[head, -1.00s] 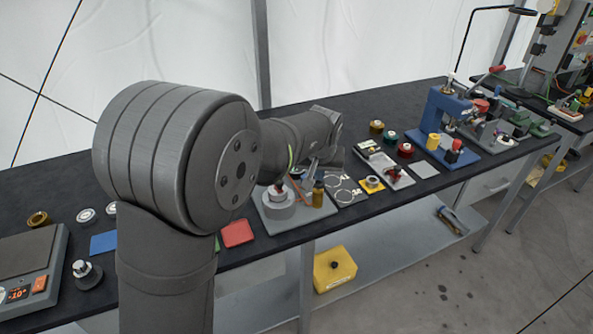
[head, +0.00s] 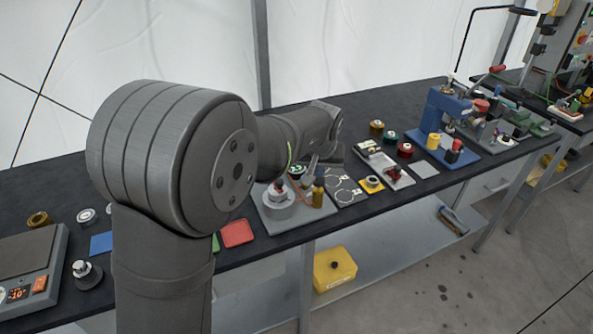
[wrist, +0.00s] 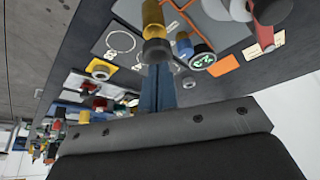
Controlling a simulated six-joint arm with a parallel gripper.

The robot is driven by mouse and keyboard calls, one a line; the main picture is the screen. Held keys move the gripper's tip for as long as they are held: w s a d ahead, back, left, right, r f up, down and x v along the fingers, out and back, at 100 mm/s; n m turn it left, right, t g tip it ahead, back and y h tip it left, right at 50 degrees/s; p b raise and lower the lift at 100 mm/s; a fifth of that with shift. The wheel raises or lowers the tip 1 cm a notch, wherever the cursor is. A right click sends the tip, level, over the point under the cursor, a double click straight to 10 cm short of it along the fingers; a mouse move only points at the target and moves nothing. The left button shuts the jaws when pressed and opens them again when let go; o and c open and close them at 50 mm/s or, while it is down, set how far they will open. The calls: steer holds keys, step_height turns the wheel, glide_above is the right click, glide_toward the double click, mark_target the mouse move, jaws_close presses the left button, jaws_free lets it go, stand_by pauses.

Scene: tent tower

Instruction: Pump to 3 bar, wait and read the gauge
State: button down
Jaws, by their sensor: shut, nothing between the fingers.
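The pump station is a grey plate (head: 268,224) on the black bench in the head view. It bears a white round body (head: 278,207) with a red knob (head: 278,190) and a brass cylinder (head: 318,194). A small round gauge (head: 297,171) stands behind them. In the wrist view the gauge (wrist: 202,56) shows green digits, too small and tilted to read surely. My gripper (wrist: 158,88) is shut and empty, close to the brass cylinder (wrist: 155,30) and the gauge. I cannot tell if it touches either. In the head view my arm partly hides the gripper.
A blue press (head: 445,115) stands farther right. A red pad (head: 237,233) and a scale (head: 32,262) are left.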

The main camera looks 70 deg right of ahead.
steer(key=shift+f, duration=1.4)
steer(key=shift+r, duration=1.8)
steer(key=shift+f, duration=1.75)
steer(key=shift+r, duration=1.75)
steer(key=shift+f, duration=0.1)
